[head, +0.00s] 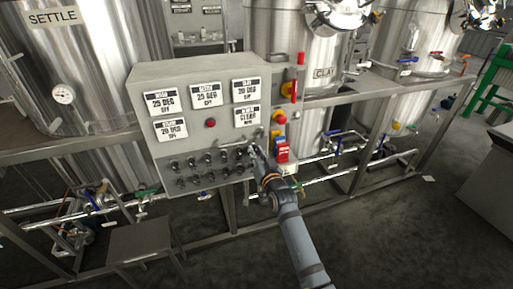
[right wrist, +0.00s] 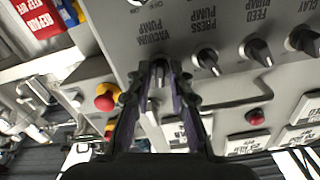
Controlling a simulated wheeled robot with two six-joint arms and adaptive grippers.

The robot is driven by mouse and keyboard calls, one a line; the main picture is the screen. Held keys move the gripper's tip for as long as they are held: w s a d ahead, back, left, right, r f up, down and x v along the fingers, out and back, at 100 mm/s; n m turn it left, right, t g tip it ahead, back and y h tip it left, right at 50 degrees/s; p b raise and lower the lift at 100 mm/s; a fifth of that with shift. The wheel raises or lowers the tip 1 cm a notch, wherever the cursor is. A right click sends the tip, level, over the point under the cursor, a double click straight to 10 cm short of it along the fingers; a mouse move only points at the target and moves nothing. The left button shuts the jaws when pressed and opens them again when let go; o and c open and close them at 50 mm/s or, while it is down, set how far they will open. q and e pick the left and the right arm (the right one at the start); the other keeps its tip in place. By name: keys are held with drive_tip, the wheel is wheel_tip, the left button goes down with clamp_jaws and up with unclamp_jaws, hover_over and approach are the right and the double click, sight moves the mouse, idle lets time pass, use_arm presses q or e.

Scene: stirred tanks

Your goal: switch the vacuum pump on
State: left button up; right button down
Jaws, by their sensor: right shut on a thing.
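The control panel (head: 195,137) is a grey box with several display cards and rows of black knobs, in the middle of the head view. My right gripper (head: 254,151) is at the right end of its upper knob row. In the right wrist view the panel is upside down, and the right gripper (right wrist: 158,68) is shut on the vacuum pump knob (right wrist: 158,76), beside the "VACUUM PUMP" label (right wrist: 150,32). The fingers hide most of that knob, so its pointing direction cannot be told. My left gripper is not in view.
The press pump knob (right wrist: 207,59) and feed pump knob (right wrist: 257,51) sit close beside the fingers. A red-and-yellow emergency button (right wrist: 106,97) is on the other side. Steel tanks (head: 290,40) and pipework stand behind the panel; a small metal stool (head: 140,240) stands at front left.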

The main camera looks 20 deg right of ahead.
drive_tip(key=shift+r+m+p, duration=0.1)
drive_tip(key=shift+m+p, duration=0.95)
drive_tip(key=shift+m, duration=0.35)
drive_tip(key=c, duration=1.4)
unclamp_jaws()
drive_tip(key=shift+c, duration=0.2)
drive_tip(key=s, duration=1.2)
drive_tip(key=shift+d, duration=0.2)
